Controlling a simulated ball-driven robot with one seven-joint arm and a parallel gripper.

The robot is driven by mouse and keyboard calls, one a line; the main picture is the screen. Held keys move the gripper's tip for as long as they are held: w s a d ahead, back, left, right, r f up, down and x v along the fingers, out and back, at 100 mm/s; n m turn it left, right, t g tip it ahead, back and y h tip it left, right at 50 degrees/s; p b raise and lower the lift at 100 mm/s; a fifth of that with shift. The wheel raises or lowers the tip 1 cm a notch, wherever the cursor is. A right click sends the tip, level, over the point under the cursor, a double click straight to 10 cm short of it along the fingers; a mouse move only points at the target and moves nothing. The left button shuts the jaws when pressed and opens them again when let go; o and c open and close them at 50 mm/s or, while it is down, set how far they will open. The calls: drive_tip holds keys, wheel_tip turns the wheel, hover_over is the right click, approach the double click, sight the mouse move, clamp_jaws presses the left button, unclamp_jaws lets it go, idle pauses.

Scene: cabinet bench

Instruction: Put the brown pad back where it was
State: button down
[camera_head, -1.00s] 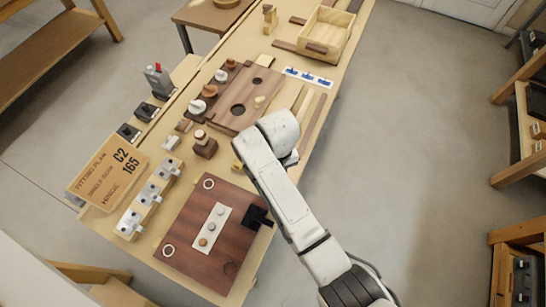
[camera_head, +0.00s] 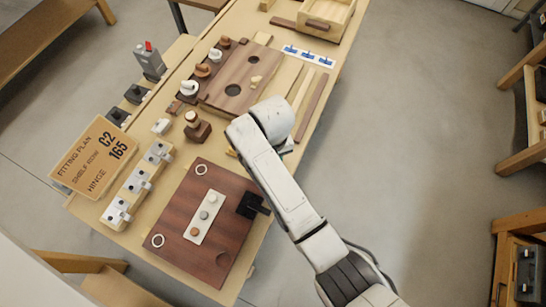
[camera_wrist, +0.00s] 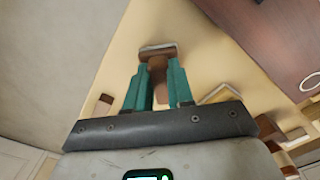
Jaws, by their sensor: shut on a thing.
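My gripper (camera_wrist: 157,70) shows in the wrist view with its two teal fingers shut on a small brown piece (camera_wrist: 157,64). A brown and pale edge (camera_wrist: 157,49) shows just beyond the fingertips; I cannot tell whether it is part of the held piece. In the head view my arm mostly hides the gripper, which is over the bench's right edge area. A round brown pad (camera_head: 195,231) lies on a white strip (camera_head: 202,224) beside grey pads, on the dark red-brown board (camera_head: 180,225). I cannot tell whether the held piece is the task's pad.
A black hinge-like block (camera_head: 250,205) sits at the board's right edge. A brown stepped block (camera_head: 197,128), a row of grey fittings (camera_head: 139,181) and a lettered sign (camera_head: 95,158) stand to the left. A brown panel with holes (camera_head: 240,82) lies farther back.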

drive_tip(key=c, duration=1)
unclamp_jaws()
wheel_tip(320, 180, up, 12)
drive_tip(key=shift+r+p, duration=0.1)
drive_tip(key=shift+p, duration=0.65)
drive_tip(key=s+d+f+m, duration=0.2)
drive_tip(key=s+d+f, duration=0.2)
drive_tip(key=s+d, duration=0.6)
drive_tip(key=s+d+f+m, duration=0.2)
drive_tip(key=s+d+f, duration=0.3)
drive_tip(key=d, duration=0.8)
drive_tip(key=shift+m+t, duration=0.5)
drive_tip(key=shift+m, duration=0.4)
drive_tip(key=s+d, duration=0.2)
drive_tip(key=s, duration=0.1)
drive_tip(key=s+d+r, duration=0.1)
drive_tip(key=s+d, duration=0.2)
drive_tip(key=s, duration=0.1)
drive_tip(key=s+d+r, duration=0.1)
drive_tip(key=s+d, duration=0.1)
drive_tip(key=s, duration=0.1)
drive_tip(key=shift+s+d+r, duration=0.2)
drive_tip(key=shift+s+d, duration=0.05)
drive_tip(key=shift+s, duration=0.1)
